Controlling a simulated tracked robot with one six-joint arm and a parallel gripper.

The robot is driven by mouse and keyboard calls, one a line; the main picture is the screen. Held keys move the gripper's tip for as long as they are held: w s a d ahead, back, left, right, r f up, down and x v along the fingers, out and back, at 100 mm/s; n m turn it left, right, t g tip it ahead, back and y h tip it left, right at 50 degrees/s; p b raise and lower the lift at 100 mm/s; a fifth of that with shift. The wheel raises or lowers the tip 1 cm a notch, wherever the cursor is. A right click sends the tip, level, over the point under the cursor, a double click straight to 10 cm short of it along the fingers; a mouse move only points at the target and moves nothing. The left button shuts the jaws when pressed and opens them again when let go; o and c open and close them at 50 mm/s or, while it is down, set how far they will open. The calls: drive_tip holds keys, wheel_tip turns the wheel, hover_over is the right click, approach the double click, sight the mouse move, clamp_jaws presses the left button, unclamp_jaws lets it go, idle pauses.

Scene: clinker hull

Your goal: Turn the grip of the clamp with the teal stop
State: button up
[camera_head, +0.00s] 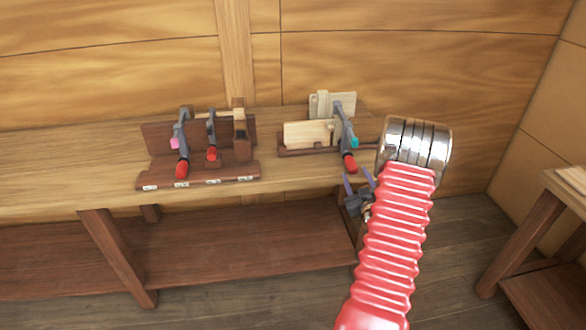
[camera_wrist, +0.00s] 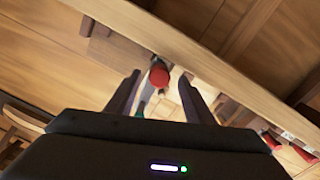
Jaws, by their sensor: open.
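The clamp with the teal stop (camera_head: 354,142) is at the right end of the workbench, fixed on pale boards. Its red grip (camera_head: 350,163) points down toward the front edge. In the wrist view the red grip (camera_wrist: 159,75) shows end-on, between and beyond the fingertips, with a bit of teal below it. My gripper (camera_head: 359,181) is open and empty, below and in front of the bench edge, partly hidden behind my arm. In the wrist view its two dark fingers (camera_wrist: 160,88) stand apart on either side of the grip; I cannot tell the remaining distance.
A clamp with a pink stop (camera_head: 175,143) and a smaller clamp (camera_head: 211,135) with red grips stand on a dark wooden rack (camera_head: 160,180) to the left. The bench's front edge (camera_wrist: 215,65) runs close above my fingers. Another table (camera_head: 570,180) stands at right.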

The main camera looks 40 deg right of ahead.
drive_tip(key=v, duration=0.9)
drive_tip(key=w+a+r+n+g+y, duration=0.1)
drive_tip(key=w+a+r+g+y, duration=0.1)
drive_tip(key=w+a+r, duration=0.55)
drive_tip(key=w+a+r+g+y, duration=0.1)
drive_tip(key=w+a+r, duration=0.1)
drive_tip(key=a, duration=0.4)
drive_tip(key=w+a+r+g+y, duration=0.1)
drive_tip(key=w+a+r, duration=0.1)
drive_tip(key=a, duration=0.3)
drive_tip(key=shift+w+a+r, duration=0.3)
drive_tip(key=shift+a+r, duration=0.05)
drive_tip(key=shift+r, duration=0.45)
drive_tip(key=shift+d+g, duration=0.1)
drive_tip(key=shift+g, duration=0.2)
